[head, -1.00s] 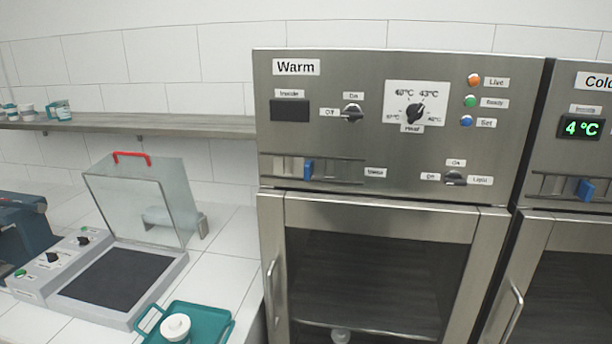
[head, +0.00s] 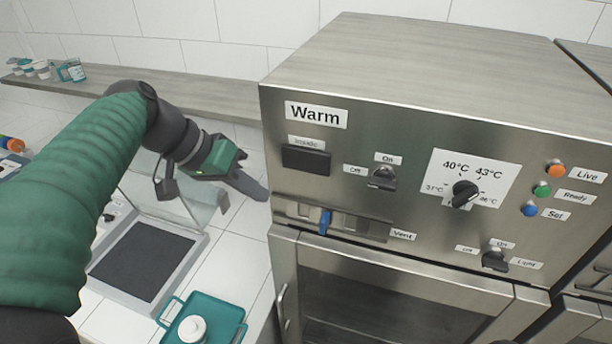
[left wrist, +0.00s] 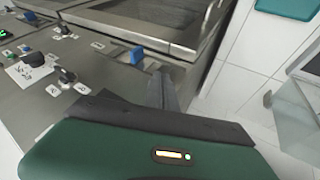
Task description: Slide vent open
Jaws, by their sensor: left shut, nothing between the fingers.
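The vent is a slotted metal strip (head: 368,228) low on the front of the steel Warm cabinet, with a "Vent" label at its right. Its blue slider tab (head: 324,222) stands upright, left of the strip's middle. In the left wrist view the blue tab (left wrist: 137,55) shows just beyond the fingers. My left gripper (head: 258,190) is shut and empty, just left of the cabinet's front edge and a little higher than the tab in the head view. It appears apart from the tab. My right gripper is not in view.
The Warm panel carries an On/Off switch (head: 382,178), a heat dial (head: 465,194) and a light switch (head: 495,260). The cabinet door (head: 400,285) is below. A teal tray (head: 228,312) with a white lidded pot (head: 192,329) lies on the counter, near a glass-lidded device (head: 145,262).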

